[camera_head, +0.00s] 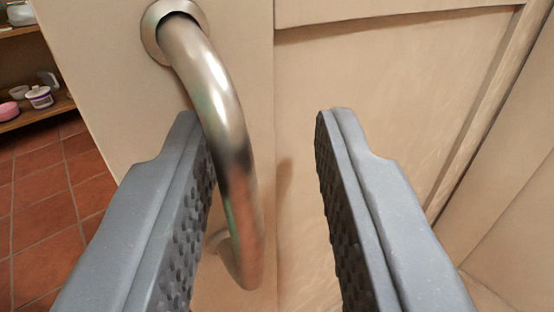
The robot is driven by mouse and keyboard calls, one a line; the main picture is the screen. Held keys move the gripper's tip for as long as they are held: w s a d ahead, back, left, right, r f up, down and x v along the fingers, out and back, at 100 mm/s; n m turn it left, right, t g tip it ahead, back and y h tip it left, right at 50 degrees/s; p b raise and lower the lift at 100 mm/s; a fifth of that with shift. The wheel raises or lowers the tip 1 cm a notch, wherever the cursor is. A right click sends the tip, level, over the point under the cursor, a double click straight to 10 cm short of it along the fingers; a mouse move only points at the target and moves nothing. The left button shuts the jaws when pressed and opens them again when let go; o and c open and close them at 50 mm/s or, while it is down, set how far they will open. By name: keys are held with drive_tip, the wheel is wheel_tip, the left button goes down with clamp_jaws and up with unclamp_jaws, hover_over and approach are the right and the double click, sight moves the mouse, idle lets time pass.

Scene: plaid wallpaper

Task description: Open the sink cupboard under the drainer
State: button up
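A curved metal handle (219,104) stands out from a beige cupboard door (345,105). Its round upper mount is at the top left, and its lower end meets the door near the bottom middle. My gripper (257,122) is open, with two grey textured fingers. The handle lies between the fingers in the picture, close to the left finger and well apart from the right one. I cannot tell whether the left finger touches it. The drainer is not in view.
Wooden shelves (36,116) with small tubs (39,97) stand at the far left. Red floor tiles (50,205) show below them. Another beige panel (510,190) runs along the right side. The space between the handle and my right finger is clear.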

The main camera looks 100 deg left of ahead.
drive_tip(key=shift+d, duration=0.1)
drive_tip(key=p+v, duration=0.2)
drive_tip(key=v, duration=1.1)
drive_tip(key=shift+d, duration=0.3)
drive_tip(key=shift+w, duration=0.25)
